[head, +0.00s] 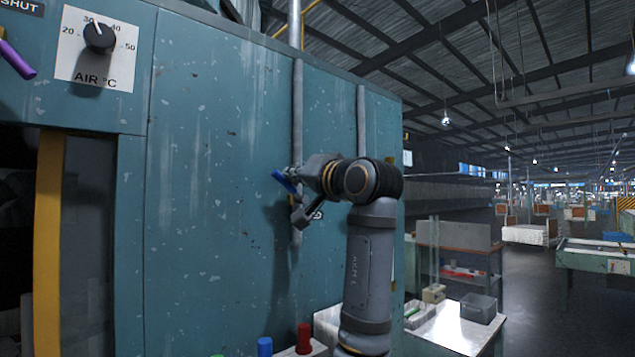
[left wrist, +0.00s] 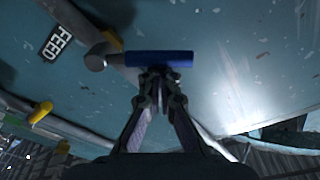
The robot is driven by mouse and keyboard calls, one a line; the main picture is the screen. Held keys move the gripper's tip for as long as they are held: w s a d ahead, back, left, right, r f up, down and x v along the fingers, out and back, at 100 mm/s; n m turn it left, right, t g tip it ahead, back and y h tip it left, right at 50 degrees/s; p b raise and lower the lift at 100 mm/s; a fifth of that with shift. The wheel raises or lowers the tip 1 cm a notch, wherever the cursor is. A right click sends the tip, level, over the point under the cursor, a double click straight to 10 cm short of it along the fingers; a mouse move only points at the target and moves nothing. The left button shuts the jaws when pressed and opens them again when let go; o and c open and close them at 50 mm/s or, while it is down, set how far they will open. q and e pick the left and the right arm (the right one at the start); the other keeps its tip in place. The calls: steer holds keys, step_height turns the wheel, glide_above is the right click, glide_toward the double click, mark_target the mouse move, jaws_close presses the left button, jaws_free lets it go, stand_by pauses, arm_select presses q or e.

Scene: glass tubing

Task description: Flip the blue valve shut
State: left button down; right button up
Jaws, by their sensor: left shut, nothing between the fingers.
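The blue valve's handle (head: 285,180) shows at the grey vertical pipe (head: 297,110) on the teal cabinet, slanting down to the right. In the left wrist view the blue handle (left wrist: 160,58) lies level across the picture, its left end by the grey valve body (left wrist: 98,60). My left gripper (head: 301,176) is right beside the handle in the head view. In the left wrist view its fingertips (left wrist: 158,78) are together and empty, right at the handle's near side. I cannot tell whether they touch it. My right gripper is not in view.
A FEED label (left wrist: 56,42) is on the cabinet near the valve. A dial (head: 99,37) and a purple lever (head: 16,58) are at the upper left. Red (head: 304,338) and blue (head: 265,346) pieces stand below. A bench with a grey bin (head: 478,308) stands right.

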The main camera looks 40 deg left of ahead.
arm_select(q)
steer(key=n, duration=0.1)
steer(key=s+f+n+b, duration=0.1)
steer(key=n+b, duration=0.1)
steer(key=n, duration=0.1)
steer(key=shift+s+d+f+g, duration=0.2)
steer(key=shift+s+f+g, duration=0.1)
steer(key=shift+f, duration=0.1)
steer(key=n, duration=0.1)
steer(key=f+n+b, duration=0.1)
steer(key=shift+s+a+f+n+g+y+b, duration=0.1)
steer(key=shift+s+n+g+y+b, duration=0.2)
steer(key=shift+s+n, duration=0.1)
steer(key=shift+f, duration=0.2)
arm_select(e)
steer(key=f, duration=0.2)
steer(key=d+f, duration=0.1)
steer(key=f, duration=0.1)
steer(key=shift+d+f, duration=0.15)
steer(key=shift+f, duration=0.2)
arm_select(q)
steer(key=shift+f+b, duration=0.1)
steer(key=shift+b, duration=0.2)
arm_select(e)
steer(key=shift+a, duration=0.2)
